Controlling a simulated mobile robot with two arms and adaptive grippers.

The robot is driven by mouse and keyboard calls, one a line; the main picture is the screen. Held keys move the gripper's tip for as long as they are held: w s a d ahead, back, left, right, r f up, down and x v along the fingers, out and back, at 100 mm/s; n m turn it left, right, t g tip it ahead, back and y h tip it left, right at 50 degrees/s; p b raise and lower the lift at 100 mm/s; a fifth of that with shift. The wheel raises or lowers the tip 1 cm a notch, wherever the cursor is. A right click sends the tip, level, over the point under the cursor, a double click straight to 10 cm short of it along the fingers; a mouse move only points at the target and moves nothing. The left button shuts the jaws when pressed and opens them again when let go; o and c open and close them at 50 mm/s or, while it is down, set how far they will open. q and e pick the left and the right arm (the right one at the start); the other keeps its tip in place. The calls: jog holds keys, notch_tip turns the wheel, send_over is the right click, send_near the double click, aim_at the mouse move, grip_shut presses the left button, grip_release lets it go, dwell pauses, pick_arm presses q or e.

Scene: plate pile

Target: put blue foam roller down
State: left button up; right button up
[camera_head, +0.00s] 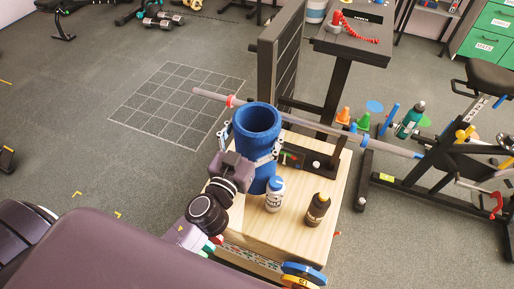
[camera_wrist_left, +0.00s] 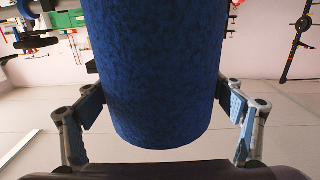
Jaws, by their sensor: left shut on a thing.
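The blue foam roller (camera_head: 256,122) is upright, its hollow open end facing up, over the left part of a wooden box top (camera_head: 240,226). My left gripper (camera_head: 250,148) is shut on it, one finger on each side. I cannot tell whether the roller's lower end touches the wood; my wrist and a bottle hide part of it. In the left wrist view the roller (camera_wrist_left: 155,65) fills the middle between the two fingers of the gripper (camera_wrist_left: 160,105). My right gripper is not in view.
A white-and-blue bottle (camera_head: 274,194) stands close to the roller, with a dark bottle (camera_head: 317,208) to its right. A long bar (camera_head: 385,147) passes behind the roller. A black upright panel (camera_head: 282,65) stands behind. The front middle of the wooden top is bare.

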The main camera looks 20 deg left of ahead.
pick_arm(q)
jog(key=shift+f, duration=0.85)
jog(key=shift+f+b, duration=0.4)
jog(key=shift+b, duration=0.05)
jog(key=shift+f+b, duration=1)
jog(key=shift+f, duration=0.8)
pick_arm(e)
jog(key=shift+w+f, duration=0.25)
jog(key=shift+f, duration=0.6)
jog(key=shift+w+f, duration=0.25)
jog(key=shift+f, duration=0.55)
pick_arm(q)
jog(key=o, duration=1.6)
jog(key=shift+f, duration=0.2)
jog(key=o, duration=0.4)
jog(key=shift+s, duration=0.1)
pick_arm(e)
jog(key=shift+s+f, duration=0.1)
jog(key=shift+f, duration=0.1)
